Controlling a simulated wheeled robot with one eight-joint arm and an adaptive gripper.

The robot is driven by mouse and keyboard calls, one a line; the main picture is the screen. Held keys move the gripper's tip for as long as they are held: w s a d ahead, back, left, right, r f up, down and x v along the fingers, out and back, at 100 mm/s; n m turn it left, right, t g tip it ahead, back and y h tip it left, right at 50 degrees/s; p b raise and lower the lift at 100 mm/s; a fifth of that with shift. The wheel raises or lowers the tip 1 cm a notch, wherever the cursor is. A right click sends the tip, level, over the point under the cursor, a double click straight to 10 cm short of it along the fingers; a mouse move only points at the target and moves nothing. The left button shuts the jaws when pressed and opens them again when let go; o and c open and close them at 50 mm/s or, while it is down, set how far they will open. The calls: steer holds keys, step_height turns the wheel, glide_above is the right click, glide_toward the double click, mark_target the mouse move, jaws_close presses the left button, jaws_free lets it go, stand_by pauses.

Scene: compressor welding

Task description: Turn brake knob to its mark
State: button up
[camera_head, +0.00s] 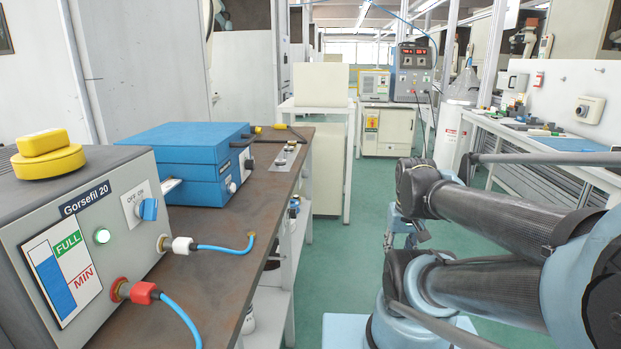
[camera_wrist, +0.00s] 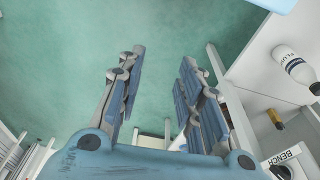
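No label reading "brake" can be made out, so I cannot tell which knob it is. A blue knob (camera_head: 148,209) sits under an ON/OFF label on the front of the grey Gorsefil 20 box (camera_head: 125,240) at the left. A round knob-like fitting (camera_head: 589,109) sits on the white panel at the right. My gripper is open and empty in the wrist view (camera_wrist: 160,65), its two blue finger pads apart above the green floor. In the head view my arm is at the right, well away from the grey box.
A blue case (camera_head: 190,150) stands on the brown bench (camera_head: 225,290) behind the grey box. Blue hoses (camera_head: 178,315) run from the grey box's front. A bottle (camera_wrist: 295,68) shows on a white shelf in the wrist view. Green floor (camera_head: 355,270) lies open between bench and arm.

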steer(key=o, duration=0.4)
steer(key=shift+s, duration=0.1)
steer(key=shift+o, duration=0.4)
steer(key=shift+a+r, duration=0.25)
steer(key=shift+r, duration=0.5)
steer(key=w+a+r+m+y, duration=0.3)
steer(key=w+a, duration=0.1)
steer(key=w, duration=0.5)
steer(key=w+a+r+m+g+y, duration=0.1)
steer(key=w+a+r+m+y, duration=0.25)
steer(key=w, duration=0.65)
steer(key=w+a+r+m+y, duration=0.3)
steer(key=w+a, duration=0.2)
steer(key=w, duration=0.4)
steer(key=w+f+m+y, duration=0.2)
steer(key=w+m+y, duration=0.2)
steer(key=w, duration=1)
steer(key=m+y, duration=0.4)
steer(key=y, duration=0.1)
glide_toward(306, 174)
steer(key=w+a, duration=0.2)
steer(key=a, duration=0.6)
steer(key=shift+w+f+g, duration=0.2)
steer(key=shift+f+g, duration=0.1)
steer(key=shift+a+n+h, duration=0.1)
steer(key=shift+n+h, duration=0.15)
steer(key=shift+c, duration=0.4)
steer(key=c, duration=1)
